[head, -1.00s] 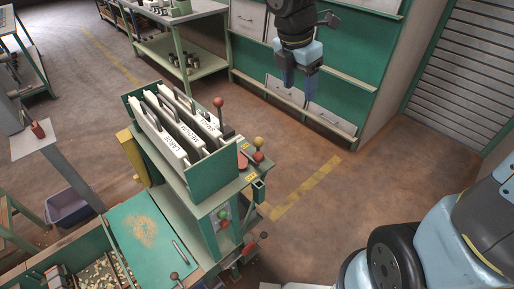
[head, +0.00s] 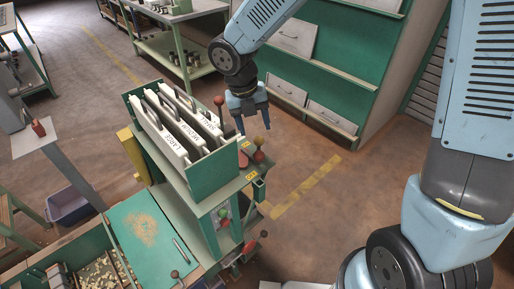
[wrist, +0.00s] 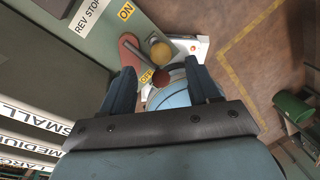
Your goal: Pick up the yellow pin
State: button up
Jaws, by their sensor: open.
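The yellow pin shows as a round yellow knob (wrist: 160,52) beyond my fingertips in the wrist view. In the head view its knob (head: 260,140) is at the right end of the green machine, partly dim under my gripper. My gripper (head: 254,128) is open and empty, with its fingers pointing down just above and behind the knob. In the wrist view my gripper (wrist: 160,70) has one finger on each side, with a dark red knob (wrist: 170,77) nearer between them. The shaft of the yellow pin is hidden.
A red-knobbed lever (head: 218,101) stands close left of my gripper. The green hopper box (head: 215,172) with several labelled white dividers is to the left. ON and OFF labels lie near the knobs. The floor (head: 330,215) to the right is clear.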

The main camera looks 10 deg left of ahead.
aim_at(259, 140)
jog(key=shift+w+d+f, duration=0.1)
jog(key=shift+d+f, duration=0.15)
jog(key=shift+f, duration=0.9)
jog(key=shift+w+d+f, duration=0.1)
jog(key=shift+d+f, duration=0.1)
jog(key=shift+f, duration=1)
jog(key=shift+w+d+f, duration=0.1)
jog(key=shift+d+f, duration=0.15)
jog(key=shift+f, duration=0.9)
jog(key=shift+c, duration=0.2)
jog(key=c, duration=1.1)
